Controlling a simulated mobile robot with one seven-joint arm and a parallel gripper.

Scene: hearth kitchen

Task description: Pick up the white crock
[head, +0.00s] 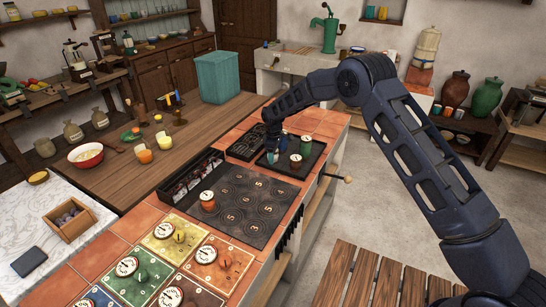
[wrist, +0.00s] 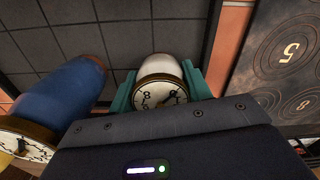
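The white crock (wrist: 160,68) is in the wrist view, with a round brass-rimmed dial on its top. My gripper (wrist: 160,88) has its teal fingers on either side of the crock, close against its body with no clear gap. In the head view my gripper (head: 272,156) points down at the left part of the black tray (head: 267,170); there the white crock is largely hidden by the fingers. Whether its base rests on the tray cannot be told.
A blue crock (wrist: 62,88) stands close by on the gripper's left in the wrist view. A green crock (head: 306,145) and another small crock (head: 295,162) share the tray. The black hob plate (head: 245,200) with numbered rings carries an orange crock (head: 207,201).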

